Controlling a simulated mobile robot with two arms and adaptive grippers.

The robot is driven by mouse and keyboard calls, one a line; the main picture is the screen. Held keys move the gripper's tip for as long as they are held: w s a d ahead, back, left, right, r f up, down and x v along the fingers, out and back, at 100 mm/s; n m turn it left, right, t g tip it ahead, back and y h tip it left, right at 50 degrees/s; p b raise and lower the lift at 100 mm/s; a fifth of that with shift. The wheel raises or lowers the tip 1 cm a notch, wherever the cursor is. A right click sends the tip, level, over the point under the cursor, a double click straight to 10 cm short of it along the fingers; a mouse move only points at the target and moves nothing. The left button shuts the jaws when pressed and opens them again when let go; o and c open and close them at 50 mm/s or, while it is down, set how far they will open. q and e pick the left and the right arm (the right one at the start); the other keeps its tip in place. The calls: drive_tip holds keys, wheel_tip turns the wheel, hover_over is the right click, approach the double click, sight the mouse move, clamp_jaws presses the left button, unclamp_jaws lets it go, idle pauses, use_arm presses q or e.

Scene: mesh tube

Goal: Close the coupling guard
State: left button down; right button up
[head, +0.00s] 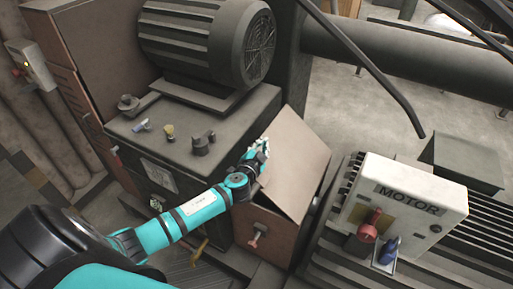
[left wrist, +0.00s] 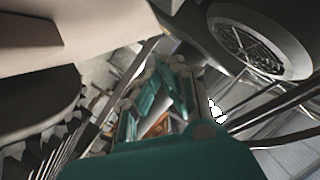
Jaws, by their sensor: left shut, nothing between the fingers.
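The coupling guard (head: 297,160) is a brown-grey panel in the head view, right of the machine cabinet. It stands tilted above a reddish-brown housing (head: 275,232) with a small red-ended handle (head: 257,236) on its front. My left gripper (head: 264,147) is at the panel's left edge; I cannot tell whether it touches. It is shut and empty. In the left wrist view the gripper's teal fingers (left wrist: 160,85) are in the middle, and a large pale surface fills the upper left. My right gripper is not in view.
A ribbed motor (head: 205,40) sits on the cabinet behind my left arm. Several small items, including a dark fitting (head: 203,143), lie on the cabinet top. A white MOTOR control box (head: 408,205) with red and blue knobs stands at the right. A dark bent bar (head: 370,70) hangs above.

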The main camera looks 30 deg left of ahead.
sight(257, 150)
use_arm(q)
drive_tip(key=shift+w+a+f, duration=0.1)
drive_tip(key=shift+a+f, duration=0.3)
drive_tip(key=shift+f, duration=0.2)
drive_tip(key=shift+a+f, duration=0.4)
drive_tip(key=shift+f, duration=0.15)
drive_tip(key=shift+a+f, duration=0.45)
drive_tip(key=a+f+n+h+b, duration=0.1)
drive_tip(key=a+f+n+b, duration=0.2)
drive_tip(key=f+b, duration=0.3)
drive_tip(key=shift+s+a+f+n+b, duration=0.2)
drive_tip(key=shift+a+f+n+b, duration=0.15)
drive_tip(key=shift+a+b, duration=0.5)
drive_tip(key=shift+r, duration=0.15)
